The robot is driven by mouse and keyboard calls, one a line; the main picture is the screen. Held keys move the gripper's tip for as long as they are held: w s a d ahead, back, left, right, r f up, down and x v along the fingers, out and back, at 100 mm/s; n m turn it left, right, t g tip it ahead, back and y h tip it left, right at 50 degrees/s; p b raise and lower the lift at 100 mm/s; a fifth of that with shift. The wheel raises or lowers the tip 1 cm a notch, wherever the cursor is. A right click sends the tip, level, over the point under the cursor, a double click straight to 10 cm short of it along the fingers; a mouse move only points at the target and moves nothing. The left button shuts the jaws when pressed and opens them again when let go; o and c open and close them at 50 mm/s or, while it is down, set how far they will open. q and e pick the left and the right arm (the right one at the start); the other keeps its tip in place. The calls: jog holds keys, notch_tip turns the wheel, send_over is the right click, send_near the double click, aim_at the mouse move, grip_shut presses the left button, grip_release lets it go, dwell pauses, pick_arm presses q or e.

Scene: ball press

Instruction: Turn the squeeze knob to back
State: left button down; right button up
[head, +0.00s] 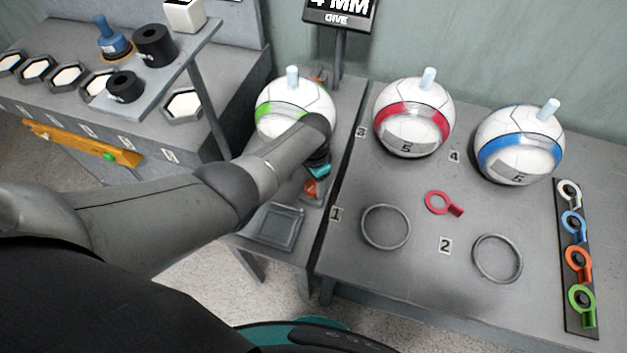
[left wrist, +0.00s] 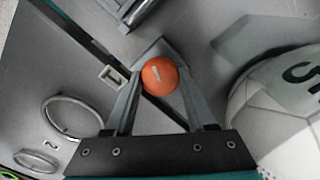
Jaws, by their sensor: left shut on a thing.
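The squeeze knob is a round orange knob with a short white mark on its top. In the left wrist view the knob (left wrist: 165,80) sits between the two fingers of my left gripper (left wrist: 157,84), which is shut on it. In the head view my left gripper (head: 316,180) reaches down over the front of the press, and an orange part (head: 309,188) shows just below it. The ball with a green band (head: 295,108) sits on the press behind my forearm, which hides part of it. My right gripper is not in view.
A display (head: 338,12) reading "4 MM GIVE" stands behind the press. A square tray (head: 276,228) is at the front. On the right table are red-banded (head: 413,117) and blue-banded (head: 519,145) balls, two empty rings, a red tag (head: 443,203) and a tag rack (head: 581,325).

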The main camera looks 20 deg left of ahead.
aim_at(313, 186)
pick_arm(q)
jog(key=shift+n, duration=2.3)
jog(key=shift+p, duration=0.3)
jog(key=shift+c, duration=1.2)
grip_release()
jog(key=shift+r+p, duration=0.45)
jog(key=shift+r, duration=0.15)
notch_tip(313, 186, up, 14)
jog(key=p, duration=0.7)
